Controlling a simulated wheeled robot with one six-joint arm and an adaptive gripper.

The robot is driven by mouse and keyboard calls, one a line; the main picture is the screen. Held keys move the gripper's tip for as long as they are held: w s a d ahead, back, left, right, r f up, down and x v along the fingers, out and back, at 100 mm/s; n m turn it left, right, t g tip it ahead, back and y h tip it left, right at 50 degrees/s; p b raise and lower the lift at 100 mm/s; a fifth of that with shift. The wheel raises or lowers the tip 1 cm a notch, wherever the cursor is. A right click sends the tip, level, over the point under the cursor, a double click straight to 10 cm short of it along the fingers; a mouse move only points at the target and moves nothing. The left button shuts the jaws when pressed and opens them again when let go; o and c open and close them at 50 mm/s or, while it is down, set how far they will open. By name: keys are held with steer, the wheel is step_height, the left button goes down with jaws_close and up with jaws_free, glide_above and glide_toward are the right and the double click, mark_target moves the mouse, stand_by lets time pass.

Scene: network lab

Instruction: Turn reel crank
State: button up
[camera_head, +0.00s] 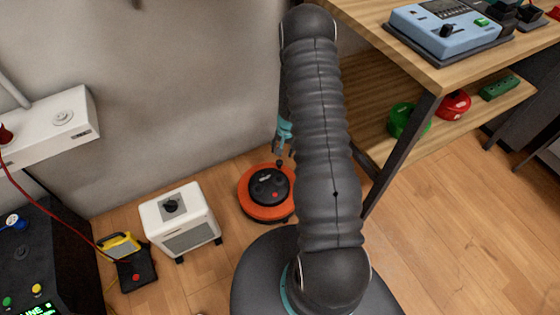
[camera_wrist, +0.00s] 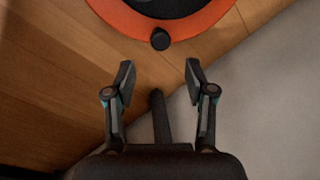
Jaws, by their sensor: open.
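An orange, round reel (camera_head: 250,209) with a black centre lies on the wooden floor near the wall. Its orange rim (camera_wrist: 112,17) also shows at the top of the wrist view, partly cut off by the frame. A small black crank knob (camera_wrist: 160,39) stands at the rim in that view. My gripper (camera_wrist: 160,75) is open and empty, with its two fingers apart. The knob lies ahead of the fingertips, roughly centred between them and apart from them.
A white box heater (camera_head: 190,222) stands left of the reel. A yellow work lamp (camera_head: 118,245) is farther left. A wooden workbench (camera_head: 420,65) with a lower shelf stands right of my arm. The grey wall (camera_head: 190,90) is close behind the reel.

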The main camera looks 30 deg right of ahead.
mark_target(280, 162)
steer(key=f, duration=0.8)
steer(key=shift+w+a, duration=0.3)
steer(key=shift+a, duration=0.1)
jaws_close()
